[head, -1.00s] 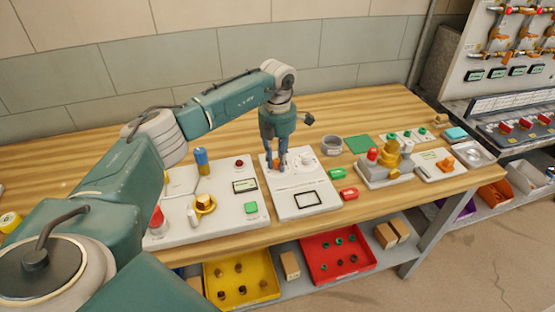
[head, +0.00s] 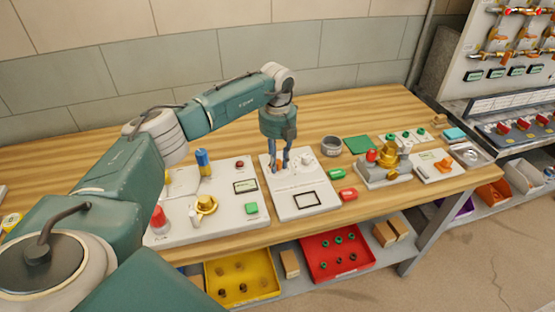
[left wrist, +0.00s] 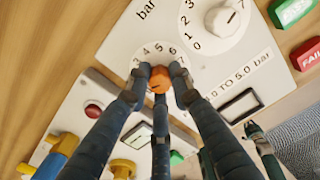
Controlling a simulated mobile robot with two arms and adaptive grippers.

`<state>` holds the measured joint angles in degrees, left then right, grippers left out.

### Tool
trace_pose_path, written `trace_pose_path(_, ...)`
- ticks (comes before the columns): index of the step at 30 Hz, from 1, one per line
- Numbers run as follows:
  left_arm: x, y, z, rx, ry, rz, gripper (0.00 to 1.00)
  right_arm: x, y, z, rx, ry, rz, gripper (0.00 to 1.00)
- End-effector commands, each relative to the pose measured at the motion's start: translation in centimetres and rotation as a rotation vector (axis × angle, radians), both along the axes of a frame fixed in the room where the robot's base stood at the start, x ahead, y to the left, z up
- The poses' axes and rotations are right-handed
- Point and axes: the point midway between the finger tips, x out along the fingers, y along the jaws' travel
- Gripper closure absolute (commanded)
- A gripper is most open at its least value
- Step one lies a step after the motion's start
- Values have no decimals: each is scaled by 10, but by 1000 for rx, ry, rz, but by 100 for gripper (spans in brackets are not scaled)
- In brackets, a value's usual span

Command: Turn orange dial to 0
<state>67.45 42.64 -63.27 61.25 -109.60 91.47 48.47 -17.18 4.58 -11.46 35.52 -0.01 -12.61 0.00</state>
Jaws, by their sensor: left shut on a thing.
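The orange dial (left wrist: 160,78) sits on a white panel (head: 299,212) on the wooden bench. In the left wrist view the digits 3 to 7 show around its far side; the rest of its scale is hidden by my fingers. I cannot tell which number it points to. My left gripper (head: 279,166) comes down onto the panel from above. Its fingers (left wrist: 160,90) are closed around the dial and touch its sides.
A white dial (left wrist: 227,20) with its own digits is beside the orange one. A black-framed display (head: 307,199) is nearer on the panel. Green and red blocks (head: 349,194) lie to the right. Another panel (head: 228,216) with a blue-and-yellow post (head: 203,162) stands left.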

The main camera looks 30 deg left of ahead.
Motion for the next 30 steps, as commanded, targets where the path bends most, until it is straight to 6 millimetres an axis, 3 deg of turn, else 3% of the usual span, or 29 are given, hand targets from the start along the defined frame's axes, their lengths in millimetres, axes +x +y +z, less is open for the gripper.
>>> trace_pose_path(15, 1, 0, 2, -1, -3, 457, 100, 0, 0, 15, 0, 0, 0, 100)
trace_pose_path(30, 1, 1, 2, 0, -4, 667, 100, 0, 0, 20, 0, 0, 0, 100)
